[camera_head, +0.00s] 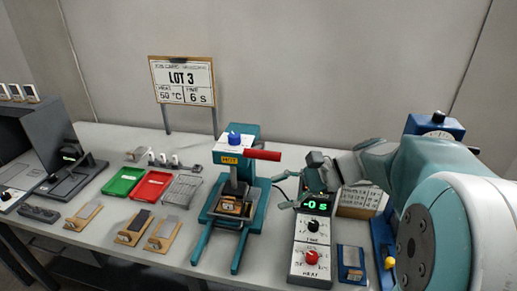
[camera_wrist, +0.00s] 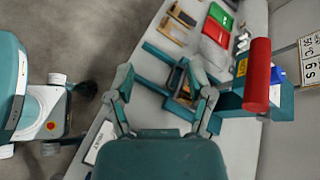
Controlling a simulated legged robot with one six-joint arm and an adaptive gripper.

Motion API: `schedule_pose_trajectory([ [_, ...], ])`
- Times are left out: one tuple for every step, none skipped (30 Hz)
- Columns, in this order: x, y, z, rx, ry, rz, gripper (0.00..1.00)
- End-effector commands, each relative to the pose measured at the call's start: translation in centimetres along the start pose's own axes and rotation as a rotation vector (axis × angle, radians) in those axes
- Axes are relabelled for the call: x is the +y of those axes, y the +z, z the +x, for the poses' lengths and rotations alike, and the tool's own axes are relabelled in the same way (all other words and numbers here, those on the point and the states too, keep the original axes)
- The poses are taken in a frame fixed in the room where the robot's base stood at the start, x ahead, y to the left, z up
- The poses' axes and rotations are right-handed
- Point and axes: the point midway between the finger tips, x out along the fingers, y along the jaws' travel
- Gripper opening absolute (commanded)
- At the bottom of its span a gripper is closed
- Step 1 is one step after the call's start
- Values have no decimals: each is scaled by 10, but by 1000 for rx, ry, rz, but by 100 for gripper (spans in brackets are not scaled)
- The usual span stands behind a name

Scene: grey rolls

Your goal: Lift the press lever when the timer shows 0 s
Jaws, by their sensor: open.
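The teal heat press (camera_head: 232,190) stands mid-table with a yellow "HOT" label. Its red-handled lever (camera_head: 262,155) sticks out to the right, roughly level, and looms large in the wrist view (camera_wrist: 257,75). The press head is low over a brown piece (camera_head: 231,207); I cannot tell whether they touch. The timer (camera_head: 316,204) reads "-0 s" in green. My gripper (camera_head: 288,190) is right of the press, below the lever and apart from it. In the wrist view its fingers (camera_wrist: 162,82) are spread with nothing held.
A sign (camera_head: 184,82) reads LOT 3, 50 °C, 6 s. Green (camera_head: 123,182) and red (camera_head: 152,186) trays and a wire rack (camera_head: 182,189) lie left of the press. Small wooden holders line the front. The control box with knobs (camera_head: 311,257) stands under my gripper.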

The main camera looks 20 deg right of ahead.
Motion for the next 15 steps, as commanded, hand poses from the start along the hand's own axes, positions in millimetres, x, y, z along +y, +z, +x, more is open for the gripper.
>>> schedule_pose_trajectory([
  [-13,-13,-12,-59,-64,71,68],
  [-21,-18,-18,-96,-102,106,68],
  [-30,-25,-28,-143,-150,149,68],
  [-36,-30,-35,-176,-184,177,68],
  [-41,-35,-42,-208,-215,202,68],
  [-48,-41,-51,-245,-253,229,68],
  [-51,-45,-57,-269,-278,246,68],
  [-54,-48,-62,-291,-298,260,68],
  [-58,-52,-68,-312,-321,274,68],
  [-60,-54,-72,-326,-334,282,68],
  [-61,-55,-74,-336,-343,286,68],
  [-62,-56,-76,-345,-351,291,68],
  [-63,-56,-76,-349,-355,292,68],
  [-64,-56,-74,-350,-355,293,68],
  [-65,-55,-72,-351,-354,292,68],
])
